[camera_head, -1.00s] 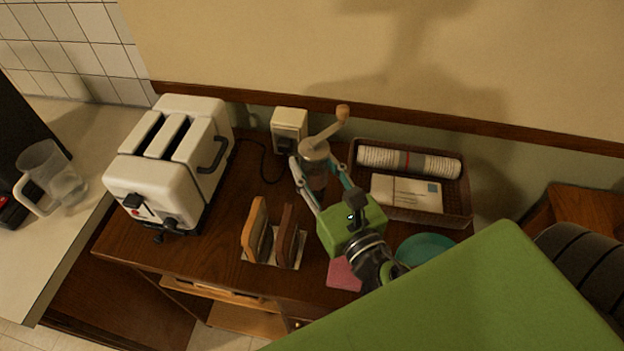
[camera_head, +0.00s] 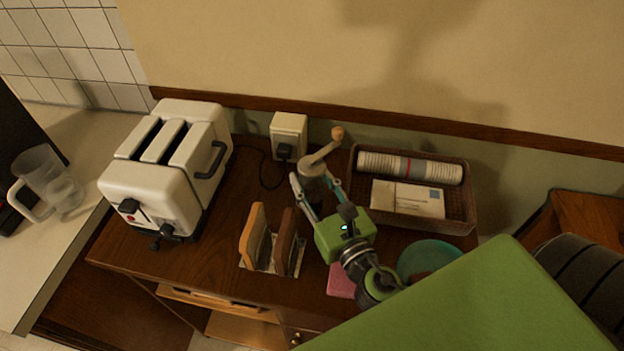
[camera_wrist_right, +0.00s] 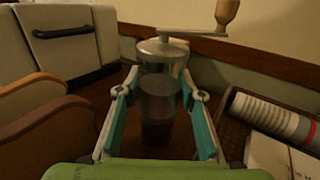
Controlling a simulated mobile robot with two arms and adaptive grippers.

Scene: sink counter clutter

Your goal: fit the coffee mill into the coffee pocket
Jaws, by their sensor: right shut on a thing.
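The coffee mill (camera_head: 314,169) has a metal lid, a crank with a wooden knob, and a dark lower body. It stands roughly upright between the toaster and the wicker basket, in front of the wall socket. My right gripper (camera_head: 315,198) is shut on the mill's body from the front. In the right wrist view the mill (camera_wrist_right: 160,85) sits between the two fingers (camera_wrist_right: 158,100); I cannot tell whether its base touches the wooden top. I cannot make out a marked coffee pocket; the mill is over the gap left of the basket. My left gripper is not in view.
The white toaster (camera_head: 165,185) stands left, and the socket (camera_head: 288,135) with plug and cord is behind. The wicker basket (camera_head: 465,205) holds a cup roll and envelopes. A rack with boards (camera_head: 253,238), a pink sponge (camera_head: 340,281) and a teal dish (camera_head: 428,256) lie in front.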

